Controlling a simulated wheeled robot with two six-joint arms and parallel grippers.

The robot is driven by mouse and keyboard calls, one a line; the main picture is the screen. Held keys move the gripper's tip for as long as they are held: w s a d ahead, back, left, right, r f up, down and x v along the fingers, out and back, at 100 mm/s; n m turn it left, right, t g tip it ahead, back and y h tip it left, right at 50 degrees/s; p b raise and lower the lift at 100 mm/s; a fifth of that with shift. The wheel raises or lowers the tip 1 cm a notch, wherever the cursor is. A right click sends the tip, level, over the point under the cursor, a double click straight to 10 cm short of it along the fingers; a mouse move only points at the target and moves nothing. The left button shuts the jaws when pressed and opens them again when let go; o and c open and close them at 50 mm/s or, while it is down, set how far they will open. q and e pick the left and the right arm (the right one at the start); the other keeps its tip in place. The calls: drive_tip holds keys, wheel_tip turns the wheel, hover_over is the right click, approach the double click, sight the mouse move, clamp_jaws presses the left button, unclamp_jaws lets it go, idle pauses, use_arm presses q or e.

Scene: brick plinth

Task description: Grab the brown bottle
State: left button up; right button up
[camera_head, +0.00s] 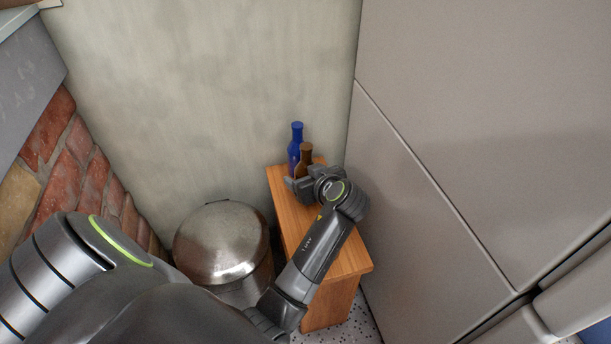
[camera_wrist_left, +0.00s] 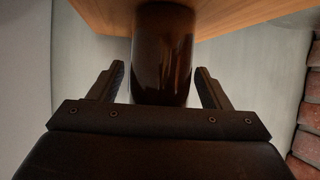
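The brown bottle (camera_head: 306,153) stands upright near the far end of a small wooden table (camera_head: 350,262). Just behind it and to the left stands a blue bottle (camera_head: 296,145). My left gripper (camera_head: 303,180) is at the brown bottle, hiding its lower part in the head view. In the left wrist view, the brown bottle (camera_wrist_left: 163,55) is between the two fingers of the left gripper (camera_wrist_left: 161,88). The fingers are open, with a narrow gap on each side of the bottle. My right gripper is not in view.
A round metal bin (camera_head: 222,245) stands left of the table. A plain wall (camera_head: 200,90) is behind, and a large grey cabinet (camera_head: 480,120) rises close on the right. A brick plinth (camera_head: 75,160) is at the far left.

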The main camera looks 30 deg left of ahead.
use_arm(q)
drive_tip(key=c, duration=0.9)
drive_tip(key=shift+c, duration=0.4)
drive_tip(key=shift+r, duration=0.1)
